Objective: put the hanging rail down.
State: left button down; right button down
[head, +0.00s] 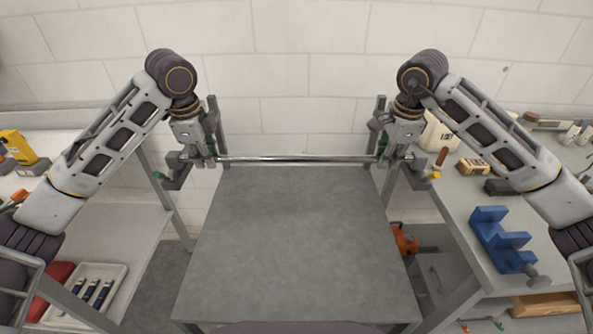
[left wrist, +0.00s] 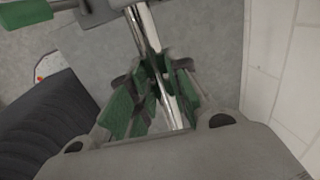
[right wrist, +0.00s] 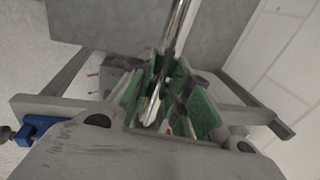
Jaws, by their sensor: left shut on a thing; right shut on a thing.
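The hanging rail (head: 300,158) is a thin shiny metal bar. In the head view it spans level between my two grippers at the far edge of the grey table. My left gripper (head: 207,158) is shut on its left end; the left wrist view shows the rail (left wrist: 146,32) passing between the green-padded fingers (left wrist: 158,90). My right gripper (head: 388,158) is shut on its right end; the right wrist view shows the rail (right wrist: 181,25) running into the green fingers (right wrist: 165,95). Brackets on upright posts (head: 216,122) stand by both ends. I cannot tell whether the rail touches them.
The grey tabletop (head: 296,240) is bare. A left bench (head: 110,235) holds a white tray (head: 108,270) on its lower level. A tiled wall closes the back.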

pick_arm(q)
jog(key=shift+f+b, duration=0.4)
jog(key=shift+f, duration=0.05)
pick_arm(e)
jog(key=shift+f, duration=0.45)
pick_arm(q)
jog(key=c, duration=1.3)
grip_release()
jog(key=shift+c, duration=0.2)
pick_arm(e)
jog(key=c, duration=1.3)
grip_release()
jog(key=shift+c, duration=0.2)
pick_arm(q)
jog(key=shift+r, duration=0.2)
notch_tip(320, 180, up, 11)
jog(key=s, duration=0.2)
jog(key=shift+s+r, duration=0.15)
jog(key=shift+s, duration=0.05)
pick_arm(e)
jog(key=shift+r, duration=0.1)
notch_tip(320, 180, up, 12)
jog(key=s, duration=0.2)
jog(key=shift+s+f, duration=0.2)
jog(key=shift+f, duration=0.05)
